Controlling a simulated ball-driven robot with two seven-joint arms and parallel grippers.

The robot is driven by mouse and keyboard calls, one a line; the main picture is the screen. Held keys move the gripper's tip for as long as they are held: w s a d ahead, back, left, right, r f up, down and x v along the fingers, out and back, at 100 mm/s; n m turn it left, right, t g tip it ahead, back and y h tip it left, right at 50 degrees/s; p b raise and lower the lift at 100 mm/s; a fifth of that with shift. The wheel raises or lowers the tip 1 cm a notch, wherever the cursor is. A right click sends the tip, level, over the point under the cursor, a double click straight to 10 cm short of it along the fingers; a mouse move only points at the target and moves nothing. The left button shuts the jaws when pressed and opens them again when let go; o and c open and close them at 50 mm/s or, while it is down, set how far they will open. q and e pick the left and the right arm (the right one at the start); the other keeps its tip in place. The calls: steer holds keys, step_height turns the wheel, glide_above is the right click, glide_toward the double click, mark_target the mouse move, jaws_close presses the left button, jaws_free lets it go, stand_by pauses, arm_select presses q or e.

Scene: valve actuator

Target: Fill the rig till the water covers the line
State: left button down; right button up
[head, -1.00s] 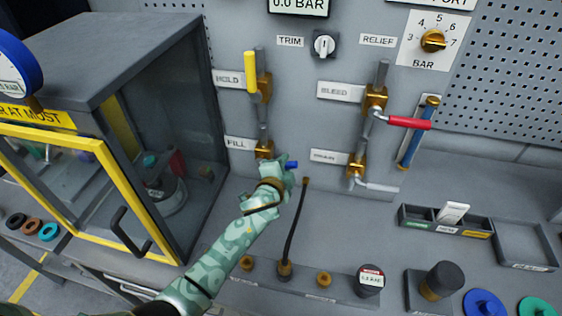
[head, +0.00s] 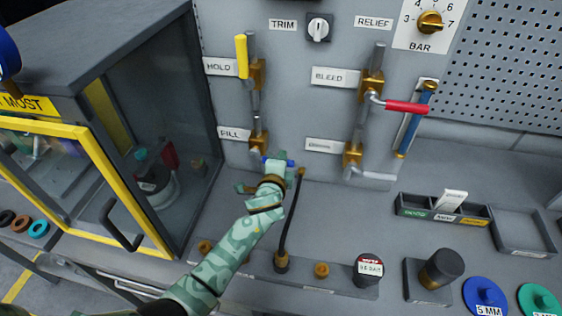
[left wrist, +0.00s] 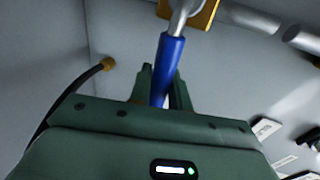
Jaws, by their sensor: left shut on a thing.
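The rig is a grey wall panel with piping, brass valves and labels. My left gripper (head: 278,162) is shut on the blue handle (left wrist: 170,62) of the FILL valve (head: 259,141), low on the left pipe. In the left wrist view the handle rises from between the fingers towards the metal fitting. The yellow HOLD handle (head: 241,57) points up along the pipe. The red BLEED handle (head: 406,107) points right. An upright tube (head: 414,120) with blue in it and brass ends stands at the right; I cannot make out a line on it. My right gripper is not in view.
A grey cabinet with a yellow-framed door (head: 84,130) stands close on the left. A black hose (head: 290,220) rises from the bench beside my left forearm.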

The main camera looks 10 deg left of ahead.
arm_select(q)
steer(key=shift+f, duration=0.15)
steer(key=c, duration=1.3)
jaws_free()
steer(key=p+v, duration=0.2)
steer(key=v, duration=1.4)
steer(key=shift+s, duration=0.1)
